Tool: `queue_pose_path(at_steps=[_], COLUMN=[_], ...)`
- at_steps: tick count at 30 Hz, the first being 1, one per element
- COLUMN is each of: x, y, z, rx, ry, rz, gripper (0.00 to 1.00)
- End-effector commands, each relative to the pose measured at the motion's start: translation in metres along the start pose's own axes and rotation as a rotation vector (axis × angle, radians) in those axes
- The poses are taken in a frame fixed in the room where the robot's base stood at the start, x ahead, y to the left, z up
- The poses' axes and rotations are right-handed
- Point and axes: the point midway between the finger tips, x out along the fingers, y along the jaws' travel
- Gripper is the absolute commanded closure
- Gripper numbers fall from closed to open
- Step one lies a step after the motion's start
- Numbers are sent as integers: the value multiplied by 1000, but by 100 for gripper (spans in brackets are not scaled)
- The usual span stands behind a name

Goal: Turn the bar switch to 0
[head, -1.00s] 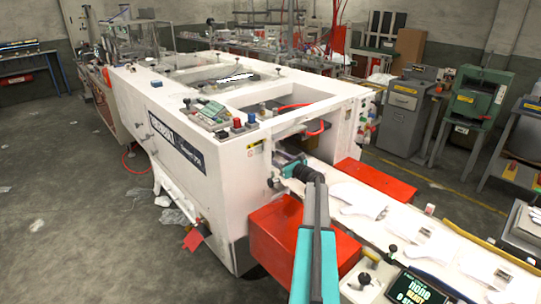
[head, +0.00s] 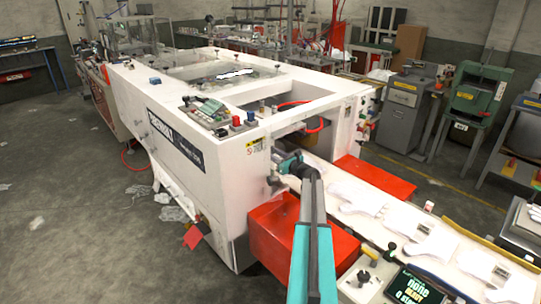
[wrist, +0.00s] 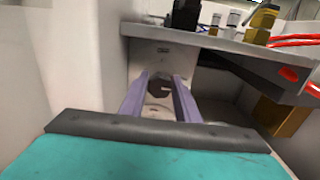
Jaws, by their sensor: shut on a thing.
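My gripper (wrist: 161,82) shows in the wrist view as two purple-grey fingers reaching forward to a pale plate on the machine. The fingers are shut on a dark knob (wrist: 160,87), which appears to be the bar switch. Its lower part and its markings are too small to read, so I cannot tell its setting. In the head view my gripper (head: 284,164) is at the near end of the white machine (head: 215,175), beside the opening above the belt. The switch is not clear there, as my arm and gripper cover that spot.
A white belt (head: 392,212) with several white gloves runs to the lower right. Red boxes (head: 275,232) flank it. A control panel with a lit screen (head: 415,288) is at the front. In the wrist view a metal ledge with fittings (wrist: 225,38) overhangs at the upper right.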

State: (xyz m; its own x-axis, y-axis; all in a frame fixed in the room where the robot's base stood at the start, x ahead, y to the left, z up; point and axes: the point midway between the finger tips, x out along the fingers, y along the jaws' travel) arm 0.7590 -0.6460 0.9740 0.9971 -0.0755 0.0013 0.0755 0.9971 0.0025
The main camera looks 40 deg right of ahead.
Motion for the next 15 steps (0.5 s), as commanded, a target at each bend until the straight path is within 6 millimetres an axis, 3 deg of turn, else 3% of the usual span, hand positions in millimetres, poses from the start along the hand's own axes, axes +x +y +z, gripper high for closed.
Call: queue_pose_path(at_steps=[15], x=[5], y=[0], z=[-7], rx=[-96], ry=[2], rz=[14], gripper=[93])
